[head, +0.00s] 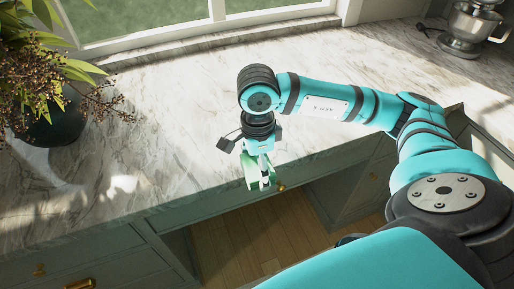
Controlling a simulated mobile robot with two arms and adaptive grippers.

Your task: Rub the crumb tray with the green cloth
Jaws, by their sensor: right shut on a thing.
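My right gripper (264,178) is shut on the green cloth (250,173) at the front edge of the marble counter. The cloth is pale green and hangs partly behind the fingers. Whether it touches the counter cannot be told. No crumb tray can be made out in the head view. My left gripper is not in view.
The marble counter (190,110) runs under a window and is largely clear in the middle. A dark potted plant (60,120) stands at the left. A metal stand mixer (468,28) stands at the far right. Below the counter are drawers and an open gap over a wooden floor (240,240).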

